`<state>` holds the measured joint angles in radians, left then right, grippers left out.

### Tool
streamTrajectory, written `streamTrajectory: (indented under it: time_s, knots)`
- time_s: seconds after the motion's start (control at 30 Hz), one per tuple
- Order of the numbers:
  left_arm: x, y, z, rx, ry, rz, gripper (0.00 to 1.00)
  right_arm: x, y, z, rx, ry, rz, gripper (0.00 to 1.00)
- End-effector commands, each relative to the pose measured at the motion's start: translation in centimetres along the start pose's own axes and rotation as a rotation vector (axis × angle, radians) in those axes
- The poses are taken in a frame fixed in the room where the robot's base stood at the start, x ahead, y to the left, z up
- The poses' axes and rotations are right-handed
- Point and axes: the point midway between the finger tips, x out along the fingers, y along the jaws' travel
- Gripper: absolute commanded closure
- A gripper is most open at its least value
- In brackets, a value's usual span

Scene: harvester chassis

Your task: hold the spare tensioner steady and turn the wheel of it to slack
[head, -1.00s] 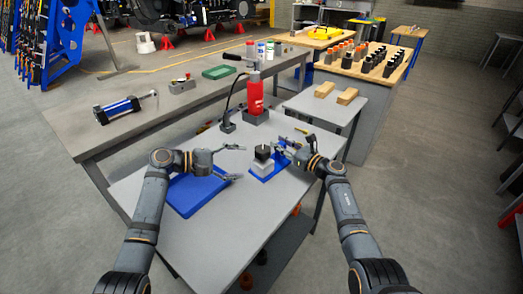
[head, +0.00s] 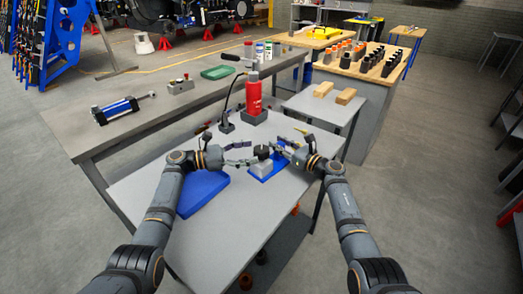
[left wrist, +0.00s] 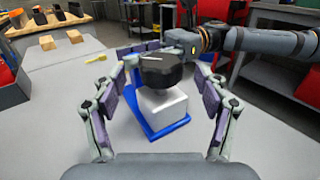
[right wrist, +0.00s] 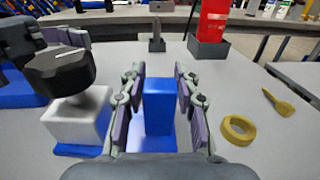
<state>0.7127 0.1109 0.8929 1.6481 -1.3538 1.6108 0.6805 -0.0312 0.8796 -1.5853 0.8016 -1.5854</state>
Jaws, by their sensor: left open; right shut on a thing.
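The spare tensioner has a black wheel (head: 262,151) with a white line on top. The wheel also shows in the left wrist view (left wrist: 160,70). It sits on a pale grey block (right wrist: 75,122) on a blue base. A blue upright post (right wrist: 158,105) stands beside the block. My right gripper (right wrist: 160,85) is shut on this post, one finger on each side. My left gripper (head: 248,153) is open with its fingers on either side of the wheel and block. In the left wrist view (left wrist: 165,74) a gap shows between the fingers and the wheel.
A blue tray (head: 203,190) lies on the table left of the tensioner. A red bottle-shaped tool (head: 254,97) stands behind. A yellow ring (right wrist: 238,129) and a small yellow piece (right wrist: 278,102) lie near my right gripper. The table's front is clear.

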Motion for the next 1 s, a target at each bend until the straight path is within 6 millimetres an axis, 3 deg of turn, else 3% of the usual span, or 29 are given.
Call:
streamTrajectory:
  time_s: [0.1, 0.23, 0.6, 1.0]
  knots:
    - [2.4, 0.0, 0.1, 0.0, -0.001, -0.001, 0.26, 0.0, 0.0, 0.1, 0.0, -0.001, 0.0, 1.0]
    - [4.0, 0.0, 0.0, 0.0, 0.0, 0.0, 0.26, 0.0, 0.0, 0.1, 0.0, -0.001, 0.0, 1.0]
    - [4.7, 0.0, -0.1, 0.002, 0.002, 0.001, 0.28, 0.0, 0.0, 0.1, 0.001, -0.001, 0.0, 1.0]
    - [4.6, 0.0, -0.1, 0.002, 0.002, 0.001, 0.82, 0.0, 0.0, 0.1, 0.001, -0.001, 0.0, 1.0]
